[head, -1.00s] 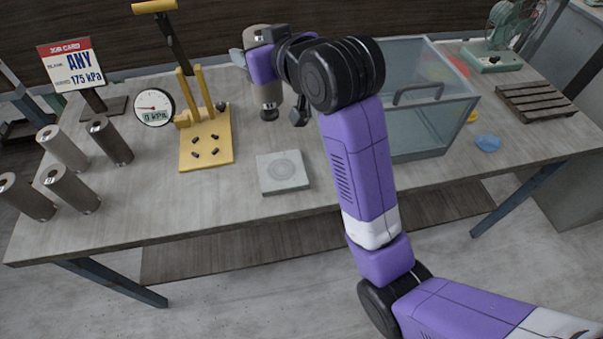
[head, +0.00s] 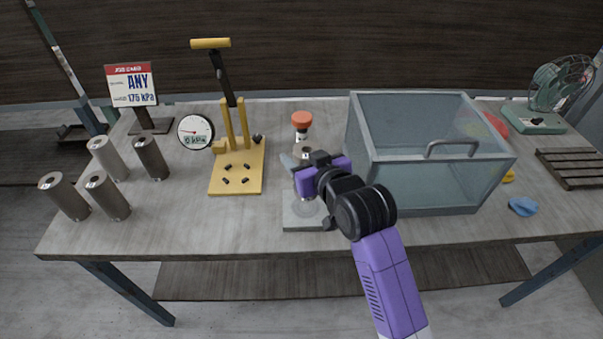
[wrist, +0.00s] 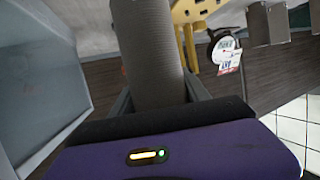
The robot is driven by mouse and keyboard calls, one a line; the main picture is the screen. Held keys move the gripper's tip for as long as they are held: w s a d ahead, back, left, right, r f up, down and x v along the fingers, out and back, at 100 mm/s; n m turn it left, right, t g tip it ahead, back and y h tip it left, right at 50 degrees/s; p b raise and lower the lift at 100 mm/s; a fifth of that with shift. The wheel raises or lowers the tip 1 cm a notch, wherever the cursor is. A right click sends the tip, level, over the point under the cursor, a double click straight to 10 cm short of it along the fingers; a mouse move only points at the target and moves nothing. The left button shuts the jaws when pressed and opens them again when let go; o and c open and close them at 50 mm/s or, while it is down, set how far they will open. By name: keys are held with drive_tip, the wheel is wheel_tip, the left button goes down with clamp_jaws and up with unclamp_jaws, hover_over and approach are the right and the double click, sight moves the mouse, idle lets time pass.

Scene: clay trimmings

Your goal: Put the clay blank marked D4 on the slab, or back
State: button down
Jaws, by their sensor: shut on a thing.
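My gripper (head: 308,180) is shut on a grey cylinder (head: 303,153), which stands roughly upright in the jaws. In the wrist view the cylinder (wrist: 148,48) is finely ribbed and sits between the two fingers. No D4 mark is readable on it. The slab (head: 303,225) is a pale grey square plate near the table's front, with a round pattern on top. My gripper and the cylinder are over the slab's back part. My gripper hides the cylinder's lower end, so I cannot tell whether it touches the slab.
Several grey cylinders (head: 108,196) stand at the left. A yellow lever press (head: 237,180), gauge (head: 195,132) and job card (head: 131,86) reading ANY, 175 kPa are left of the slab. An orange-topped object (head: 302,119) stands behind. A glass case (head: 425,185) is close on the right.

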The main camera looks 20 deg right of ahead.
drive_tip(key=shift+f, duration=2.75)
drive_tip(key=shift+f, duration=0.1)
drive_tip(key=c, duration=0.5)
unclamp_jaws()
drive_tip(key=shift+f, duration=0.15)
drive_tip(key=shift+s+r, duration=0.15)
drive_tip(key=shift+r, duration=0.05)
drive_tip(key=v, duration=1.1)
drive_tip(key=shift+s+d+r+b, duration=0.1)
drive_tip(key=shift+s+r+b, duration=0.1)
drive_tip(key=shift+s+b, duration=0.2)
